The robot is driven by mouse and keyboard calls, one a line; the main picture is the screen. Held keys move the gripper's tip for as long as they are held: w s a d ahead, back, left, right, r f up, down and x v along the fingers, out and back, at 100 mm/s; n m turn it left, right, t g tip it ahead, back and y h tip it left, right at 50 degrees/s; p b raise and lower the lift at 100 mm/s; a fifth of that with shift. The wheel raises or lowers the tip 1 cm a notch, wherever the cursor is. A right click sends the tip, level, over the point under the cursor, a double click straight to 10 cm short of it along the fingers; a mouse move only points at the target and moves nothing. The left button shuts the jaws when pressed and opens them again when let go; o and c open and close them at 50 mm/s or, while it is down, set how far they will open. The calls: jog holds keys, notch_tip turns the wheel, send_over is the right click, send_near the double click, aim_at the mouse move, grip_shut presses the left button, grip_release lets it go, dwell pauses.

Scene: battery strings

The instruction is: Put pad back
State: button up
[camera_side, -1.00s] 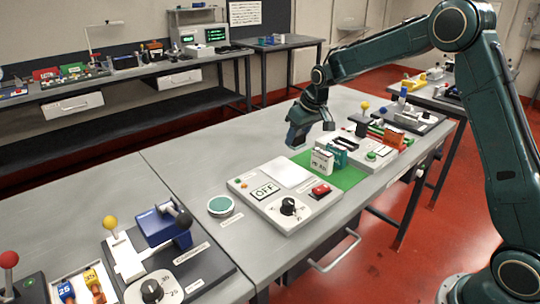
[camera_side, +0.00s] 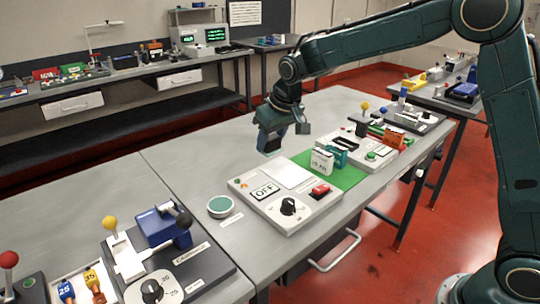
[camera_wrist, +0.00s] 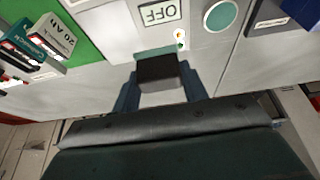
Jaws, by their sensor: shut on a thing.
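My gripper (camera_side: 270,143) is above the bench behind the white panel in the side view. In the wrist view, my gripper (camera_wrist: 158,76) has its two blue fingers closed on a dark block with a teal edge, which I take to be the pad (camera_wrist: 158,70). The held pad is hard to make out in the side view. A round teal disc with a pale rim (camera_side: 220,206) lies on the bench left of the panel; it also shows in the wrist view (camera_wrist: 221,15). The white panel (camera_side: 247,195) carries an OFF display, a black knob and a red button.
A green mat (camera_side: 347,180) right of the panel holds a white 20 Ah battery (camera_side: 322,162) and a teal one (camera_side: 338,155). A blue lever device (camera_side: 162,225) stands at the lower left. The bench left of my gripper is bare.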

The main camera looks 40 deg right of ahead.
jog(key=s+a+r, duration=0.5)
jog(key=s+a, duration=0.3)
jog(key=a, duration=0.5)
jog(key=shift+s+a+r, duration=0.15)
jog(key=shift+s, duration=0.15)
notch_tip(320, 180, down, 20)
jog(key=shift+f, duration=0.1)
dwell(0.4)
jog(key=o, duration=0.9)
jog(key=shift+v, duration=6.1)
